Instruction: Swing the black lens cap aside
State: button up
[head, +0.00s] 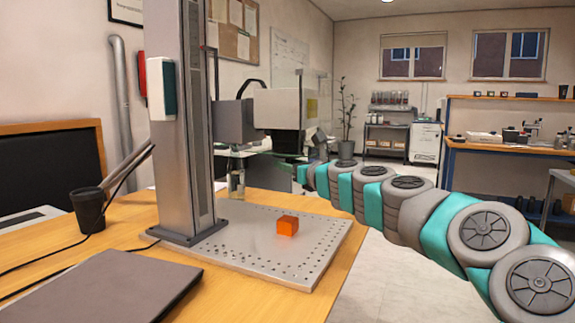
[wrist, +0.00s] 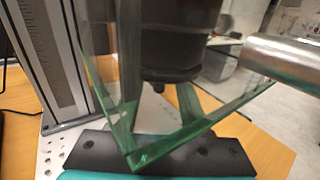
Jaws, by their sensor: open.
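The black lens cap (wrist: 168,72) is at the lower end of the dark cylindrical lens in the wrist view, with a small knob below it. In the head view the dark lens end (head: 288,141) hangs under the laser head; the cap's outline is too small to tell there. My gripper (wrist: 158,90) is open, its two fingers apart just below the cap, with the knob near the gap between them. I cannot tell whether they touch it. In the head view my gripper (head: 290,163) is below the laser head, partly hidden.
Clear guard panels with green edges (wrist: 205,126) stand close around the lens, in front of my gripper in the wrist view. The grey column (head: 181,120) rises at left. An orange block (head: 287,226) sits on the perforated plate (head: 250,255). A laptop (head: 110,290) lies in front.

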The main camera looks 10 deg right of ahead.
jog(key=shift+w+a, duration=0.1)
jog(key=shift+w, duration=0.25)
grip_shut()
dwell(1.3)
